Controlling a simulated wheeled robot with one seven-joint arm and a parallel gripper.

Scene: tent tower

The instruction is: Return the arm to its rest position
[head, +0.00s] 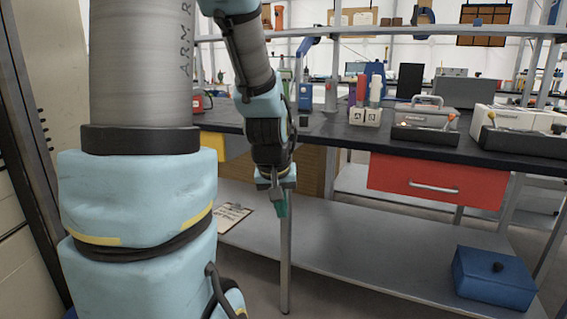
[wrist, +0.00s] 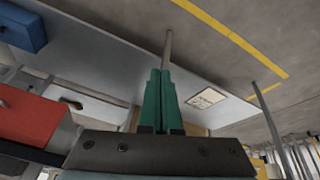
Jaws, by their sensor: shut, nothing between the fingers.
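My gripper (head: 281,207) hangs in front of the workbench in the head view, pointing down, below the bench top and near a metal leg. In the wrist view its two green fingers (wrist: 161,100) are together with nothing between them. My arm, light blue and grey, fills the left of the head view and hides part of the bench behind it.
The black bench top (head: 330,129) holds instruments and bottles. Below it are a red drawer (head: 436,183) and a grey lower shelf (head: 370,250) with a blue box (head: 494,278) and a clipboard (head: 233,216). A tall cabinet (head: 50,70) stands at far left.

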